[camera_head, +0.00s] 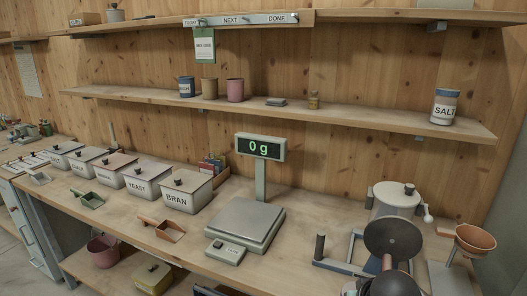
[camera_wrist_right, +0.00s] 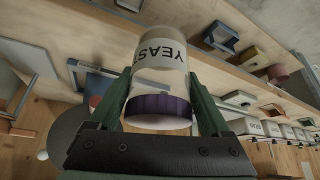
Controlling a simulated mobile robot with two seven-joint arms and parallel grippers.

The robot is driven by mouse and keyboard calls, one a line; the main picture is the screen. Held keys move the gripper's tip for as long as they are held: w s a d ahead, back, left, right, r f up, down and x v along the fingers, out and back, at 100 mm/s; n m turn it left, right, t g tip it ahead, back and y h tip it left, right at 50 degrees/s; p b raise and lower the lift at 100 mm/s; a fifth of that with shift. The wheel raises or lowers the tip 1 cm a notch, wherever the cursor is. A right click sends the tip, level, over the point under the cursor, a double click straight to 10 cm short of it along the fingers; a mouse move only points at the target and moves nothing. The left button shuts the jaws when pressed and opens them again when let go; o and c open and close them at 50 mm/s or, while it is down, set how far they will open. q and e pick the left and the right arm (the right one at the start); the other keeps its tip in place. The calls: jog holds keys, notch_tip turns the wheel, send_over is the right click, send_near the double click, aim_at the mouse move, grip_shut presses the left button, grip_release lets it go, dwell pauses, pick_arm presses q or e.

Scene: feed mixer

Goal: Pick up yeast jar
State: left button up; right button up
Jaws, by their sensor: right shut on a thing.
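The yeast jar (camera_wrist_right: 158,62) shows large in the right wrist view, with a pale label reading "YEAS" and a purple band at the end nearest my palm. My right gripper (camera_wrist_right: 160,82) has its two green fingers on either side of the jar and is shut on it. The jar appears held off the surfaces behind it. In the head view, a dark part of my right arm shows at the lower right; the jar cannot be made out there. My left gripper is in neither view.
The bench holds a scale (camera_head: 246,222) reading 0 g, lidded bins including YEAST (camera_head: 147,184) and BRAN (camera_head: 186,192), a scoop (camera_head: 163,229), and a grey lidded vessel (camera_head: 394,201) and orange funnel (camera_head: 474,240) at right. A salt jar (camera_head: 444,106) stands on the shelf.

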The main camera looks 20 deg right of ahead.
jog(key=s+a+r+n+y, duration=0.1)
jog(key=a+r, duration=0.4)
jog(key=a, duration=0.6)
jog(key=s+n, duration=0.1)
jog(key=n, duration=0.1)
jog(key=shift+s+n+y, duration=0.25)
jog(key=shift+n+y, duration=0.05)
jog(key=shift+y, duration=0.1)
jog(key=shift+d, duration=0.2)
